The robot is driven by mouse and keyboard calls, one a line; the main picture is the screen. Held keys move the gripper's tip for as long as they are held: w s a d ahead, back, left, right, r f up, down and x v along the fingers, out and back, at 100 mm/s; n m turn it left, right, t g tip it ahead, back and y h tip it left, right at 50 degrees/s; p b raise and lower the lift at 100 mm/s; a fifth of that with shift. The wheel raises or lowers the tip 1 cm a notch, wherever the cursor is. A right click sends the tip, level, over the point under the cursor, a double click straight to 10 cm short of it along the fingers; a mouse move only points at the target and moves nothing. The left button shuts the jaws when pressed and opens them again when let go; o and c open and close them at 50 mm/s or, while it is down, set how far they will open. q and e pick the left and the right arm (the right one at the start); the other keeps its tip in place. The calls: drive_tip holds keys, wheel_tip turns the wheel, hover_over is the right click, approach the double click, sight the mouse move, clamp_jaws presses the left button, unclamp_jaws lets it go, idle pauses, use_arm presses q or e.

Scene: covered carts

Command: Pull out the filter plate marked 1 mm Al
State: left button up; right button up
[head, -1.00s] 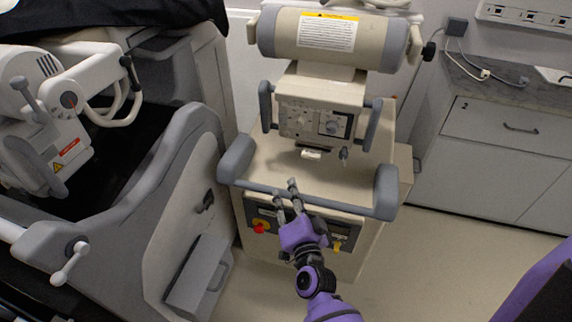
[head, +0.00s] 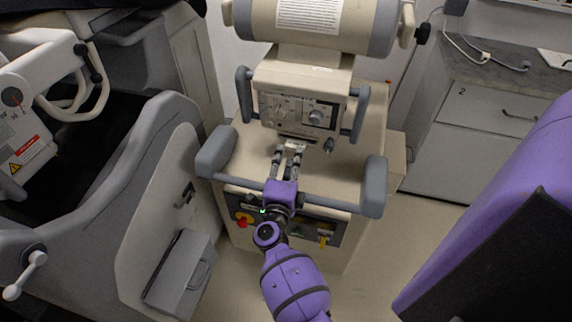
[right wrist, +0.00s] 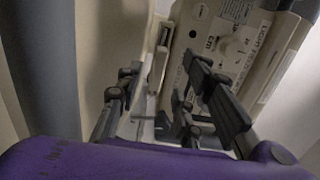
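A pale plate tab (head: 295,145) sticks out below the front panel of the beige collimator head (head: 282,106). Any marking on it is too small to read. My right gripper (head: 287,151) reaches over the cart's front handle bar to this tab, its two fingers apart. In the right wrist view my right gripper (right wrist: 158,75) is open. A pale upright plate (right wrist: 159,58) shows between and beyond its fingers, beside the knob panel (right wrist: 235,45). I cannot tell whether a finger touches it. My left gripper is not in view.
The grey front handle bar (head: 325,200) runs under my right wrist. A red knob (head: 243,220) and a yellow tag (head: 323,240) are on the cart's front. Another unit (head: 150,180) stands left, drawers (head: 480,125) right. Purple links of mine fill the right edge.

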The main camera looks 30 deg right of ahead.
sight(292, 150)
drive_tip(key=x, duration=0.5)
drive_tip(key=shift+w+d, duration=0.25)
drive_tip(key=shift+c, duration=0.6)
clamp_jaws()
